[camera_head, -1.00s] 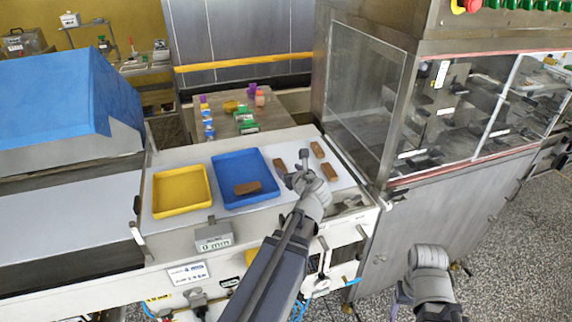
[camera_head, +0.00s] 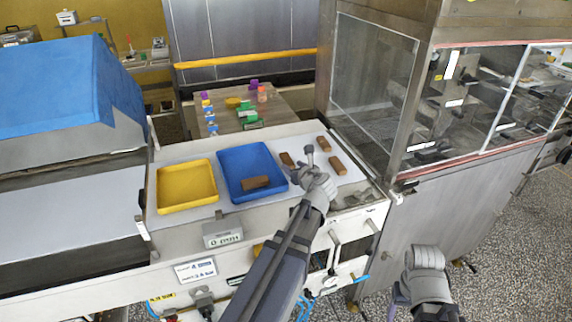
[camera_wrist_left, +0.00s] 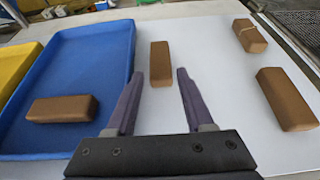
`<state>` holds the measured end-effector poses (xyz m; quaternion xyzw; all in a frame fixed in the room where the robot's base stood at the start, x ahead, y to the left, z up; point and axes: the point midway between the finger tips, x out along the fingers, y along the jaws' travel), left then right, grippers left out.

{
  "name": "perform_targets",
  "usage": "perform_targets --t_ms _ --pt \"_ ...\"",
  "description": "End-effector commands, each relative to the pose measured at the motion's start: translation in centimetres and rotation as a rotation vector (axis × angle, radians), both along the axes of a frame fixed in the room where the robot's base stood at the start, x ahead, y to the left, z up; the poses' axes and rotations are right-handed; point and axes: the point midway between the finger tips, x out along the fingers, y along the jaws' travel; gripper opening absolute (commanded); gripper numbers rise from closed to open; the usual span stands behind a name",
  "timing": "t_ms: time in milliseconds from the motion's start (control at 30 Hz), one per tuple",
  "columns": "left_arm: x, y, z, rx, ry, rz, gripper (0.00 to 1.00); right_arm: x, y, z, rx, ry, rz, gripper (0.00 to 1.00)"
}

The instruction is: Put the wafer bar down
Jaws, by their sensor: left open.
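One brown wafer bar (camera_head: 256,183) lies flat in the blue tray (camera_head: 236,152); it also shows in the left wrist view (camera_wrist_left: 62,109). My left gripper (camera_head: 306,160) is open over the white surface, right of the blue tray. In the left wrist view another brown bar (camera_wrist_left: 160,63) appears ahead of and partly between its spread fingertips (camera_wrist_left: 159,76), with gaps on both sides. Two more bars, one (camera_head: 323,144) farther back and one (camera_head: 338,165) nearer, lie to the right. My right gripper is at the lower right (camera_head: 402,296), its jaws unclear.
An empty yellow tray (camera_head: 186,186) stands left of the blue one. A glazed steel machine (camera_head: 372,75) rises at the right end of the white surface. A small table (camera_head: 275,112) with coloured items stands behind. A grey display box (camera_head: 222,234) sits at the front edge.

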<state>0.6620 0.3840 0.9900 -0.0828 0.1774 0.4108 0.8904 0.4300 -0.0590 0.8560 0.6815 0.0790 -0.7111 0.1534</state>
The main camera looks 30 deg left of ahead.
Motion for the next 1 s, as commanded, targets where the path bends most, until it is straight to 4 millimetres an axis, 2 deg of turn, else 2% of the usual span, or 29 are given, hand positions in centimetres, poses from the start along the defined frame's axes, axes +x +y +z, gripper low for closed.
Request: perform_targets --t_ms 167,500,733,767,1000 --pt "0.4 0.4 -0.1 0.0 0.0 0.0 0.53 0.0 0.0 -0.1 0.0 0.0 0.0 0.66" --pt "3.2 3.6 -1.6 0.0 0.0 0.0 0.53 0.0 0.0 -1.5 0.0 0.0 0.0 0.66" --pt "3.2 3.8 -1.5 0.0 0.0 -0.001 0.53 0.0 0.0 -1.5 0.0 0.0 0.0 0.66" --pt "3.2 3.8 -1.5 0.0 0.0 -0.001 0.51 0.0 0.0 -1.5 0.0 0.0 0.0 0.66" --pt "3.2 3.8 -1.5 0.0 0.0 -0.001 0.24 0.0 0.0 -1.5 0.0 0.0 0.0 0.66"
